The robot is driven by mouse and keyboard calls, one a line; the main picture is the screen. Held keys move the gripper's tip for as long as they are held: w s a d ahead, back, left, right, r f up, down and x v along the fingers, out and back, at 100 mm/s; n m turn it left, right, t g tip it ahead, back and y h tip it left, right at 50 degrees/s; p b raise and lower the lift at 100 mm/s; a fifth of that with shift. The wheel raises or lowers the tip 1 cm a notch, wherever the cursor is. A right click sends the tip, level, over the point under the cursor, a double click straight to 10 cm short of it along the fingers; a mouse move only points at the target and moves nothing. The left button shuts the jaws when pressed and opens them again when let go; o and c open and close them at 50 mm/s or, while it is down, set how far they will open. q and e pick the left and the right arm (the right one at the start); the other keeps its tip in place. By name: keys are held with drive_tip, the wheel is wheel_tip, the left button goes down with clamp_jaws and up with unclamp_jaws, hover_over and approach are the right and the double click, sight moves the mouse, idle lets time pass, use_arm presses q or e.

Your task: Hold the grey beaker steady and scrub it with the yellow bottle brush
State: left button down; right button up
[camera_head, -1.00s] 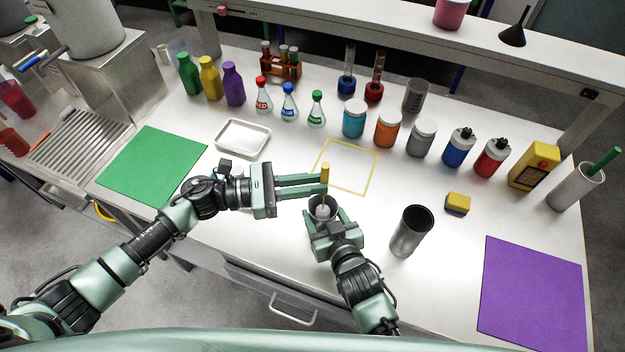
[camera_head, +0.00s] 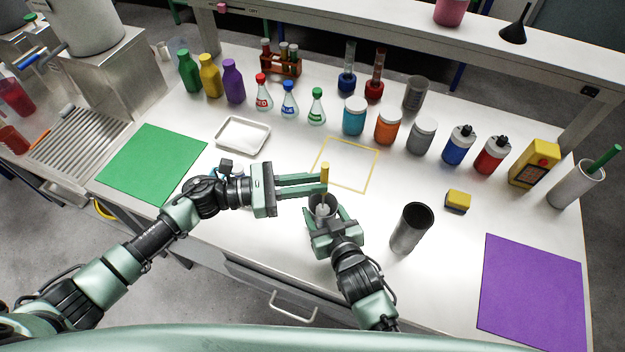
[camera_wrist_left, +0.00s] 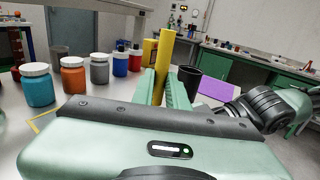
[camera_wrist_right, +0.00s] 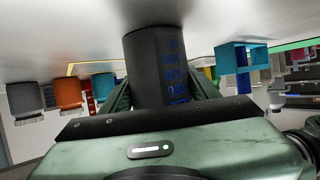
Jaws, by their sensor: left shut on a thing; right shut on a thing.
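The grey beaker (camera_wrist_right: 148,66) has blue scale marks and fills the space between my right gripper's fingers in the right wrist view. My right gripper (camera_head: 329,220) is shut on it near the table's front middle, and its rim faces up in the head view. The yellow bottle brush (camera_head: 325,174) stands upright, and its pale head is inside the beaker's mouth. My left gripper (camera_head: 322,185) is shut on its yellow handle, which also shows in the left wrist view (camera_wrist_left: 163,62). How deep the head reaches is hidden.
A dark grey cup (camera_head: 408,232) stands close to the right of the beaker. A yellow sponge (camera_head: 458,200), a purple mat (camera_head: 532,295), a white tray (camera_head: 242,137) and a yellow outlined square (camera_head: 346,163) lie around. Several bottles and jars stand behind.

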use_arm(q)
drive_tip(key=shift+f, duration=0.4)
drive_tip(key=shift+w+a, duration=0.15)
drive_tip(key=shift+a, duration=0.35)
drive_tip(key=shift+s+d, duration=0.2)
drive_tip(key=shift+d, duration=0.3)
idle(1.3)
drive_tip(key=shift+a, duration=0.1)
